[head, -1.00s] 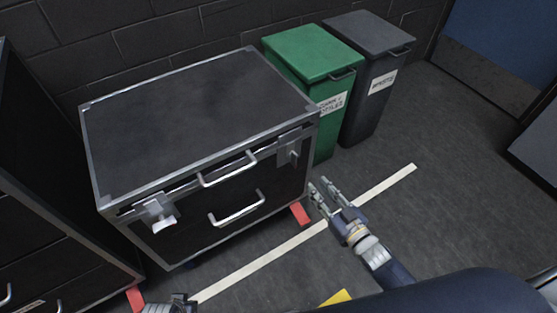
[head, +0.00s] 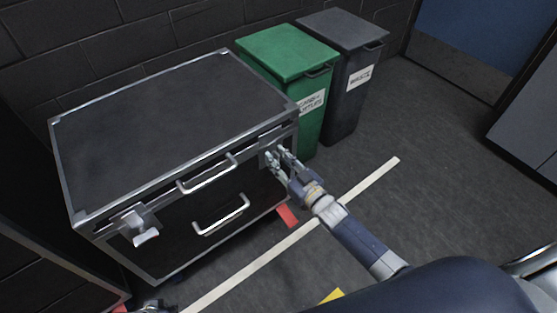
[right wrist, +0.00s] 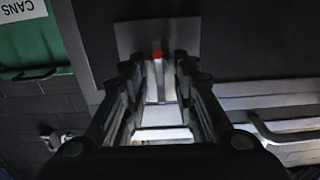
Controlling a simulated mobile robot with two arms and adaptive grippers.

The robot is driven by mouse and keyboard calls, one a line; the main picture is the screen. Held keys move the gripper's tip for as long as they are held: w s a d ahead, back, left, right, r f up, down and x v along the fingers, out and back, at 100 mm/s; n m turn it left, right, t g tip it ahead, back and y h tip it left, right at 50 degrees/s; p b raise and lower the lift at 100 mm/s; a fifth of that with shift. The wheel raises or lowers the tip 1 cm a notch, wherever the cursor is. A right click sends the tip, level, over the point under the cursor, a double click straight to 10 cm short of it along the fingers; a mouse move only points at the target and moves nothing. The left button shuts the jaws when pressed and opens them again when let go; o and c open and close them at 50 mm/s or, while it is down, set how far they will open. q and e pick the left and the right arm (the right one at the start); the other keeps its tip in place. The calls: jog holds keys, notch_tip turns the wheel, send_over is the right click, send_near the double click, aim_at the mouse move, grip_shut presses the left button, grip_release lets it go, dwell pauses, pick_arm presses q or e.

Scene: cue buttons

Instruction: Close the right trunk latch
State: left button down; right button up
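The black trunk (head: 160,125) with metal edges stands at the left in the head view. Its right latch (head: 265,155) is on the front near the right corner, mostly hidden behind my right gripper (head: 280,157). In the right wrist view, my right gripper (right wrist: 157,75) is open, with its fingers on either side of the latch's pale lever (right wrist: 160,118). The latch plate (right wrist: 130,38) and a small red piece (right wrist: 157,54) show beyond the fingers. I cannot tell whether they touch the lever. My left gripper (head: 152,306) barely shows at the bottom edge.
The trunk's left latch (head: 140,226) has its lever sticking out. Two handles (head: 207,174) are on the trunk's front. A green bin (head: 290,60) and a dark grey bin (head: 350,60) stand right of the trunk. The floor (head: 430,150) at the right is clear.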

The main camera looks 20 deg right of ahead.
grip_shut()
